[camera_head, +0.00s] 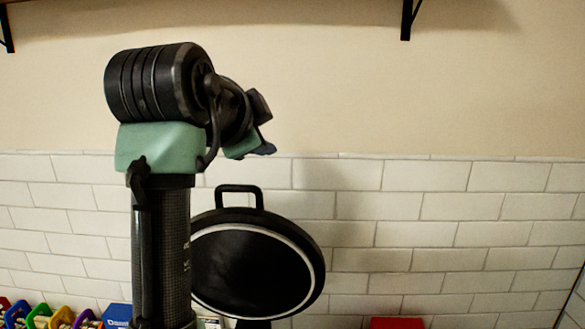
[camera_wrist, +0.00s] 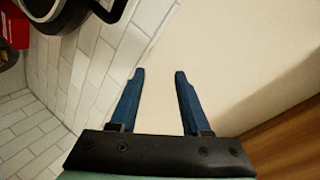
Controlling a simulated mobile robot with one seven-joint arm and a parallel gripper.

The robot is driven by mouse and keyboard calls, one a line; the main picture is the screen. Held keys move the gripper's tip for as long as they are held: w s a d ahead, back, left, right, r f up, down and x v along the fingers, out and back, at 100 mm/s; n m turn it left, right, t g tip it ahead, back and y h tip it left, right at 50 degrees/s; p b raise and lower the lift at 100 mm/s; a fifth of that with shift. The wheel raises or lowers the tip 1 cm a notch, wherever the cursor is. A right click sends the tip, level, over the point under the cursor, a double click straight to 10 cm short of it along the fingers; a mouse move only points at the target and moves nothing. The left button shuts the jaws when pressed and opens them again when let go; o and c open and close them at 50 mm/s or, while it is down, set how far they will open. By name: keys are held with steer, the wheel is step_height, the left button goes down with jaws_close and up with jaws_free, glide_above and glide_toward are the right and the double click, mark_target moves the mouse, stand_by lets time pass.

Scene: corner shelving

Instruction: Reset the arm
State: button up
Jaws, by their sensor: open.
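My arm stands raised at the left of the head view, its upper part bent over toward the right. My gripper (camera_wrist: 160,78) shows in the wrist view with two blue fingers apart and nothing between them. In the head view the gripper end is mostly hidden behind my wrist; only a small dark blue tip (camera_head: 264,149) shows.
A round black pan (camera_head: 255,270) with a loop handle stands upright before the white tiled wall (camera_head: 430,205), partly behind my arm. A red object (camera_head: 397,323), a blue box (camera_head: 117,315) and several coloured items (camera_head: 40,317) sit along the bottom. A shelf bracket (camera_head: 407,20) hangs above.

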steer(key=s+d+r+n+t+y+b, duration=0.1)
steer(key=s+d+r+n+t+b, duration=0.1)
steer(key=s+n+t, duration=0.4)
steer(key=s+d+r+n+t+y+b, duration=0.1)
steer(key=s+d+r+n+t+b, duration=0.2)
steer(key=s, duration=1.4)
steer(key=d+r+n+t, duration=0.1)
steer(key=d+n+t, duration=0.1)
steer(key=n+t, duration=0.2)
steer(key=shift+d+r+n+t, duration=0.15)
steer(key=shift+n+t, duration=0.15)
steer(key=shift+t, duration=0.2)
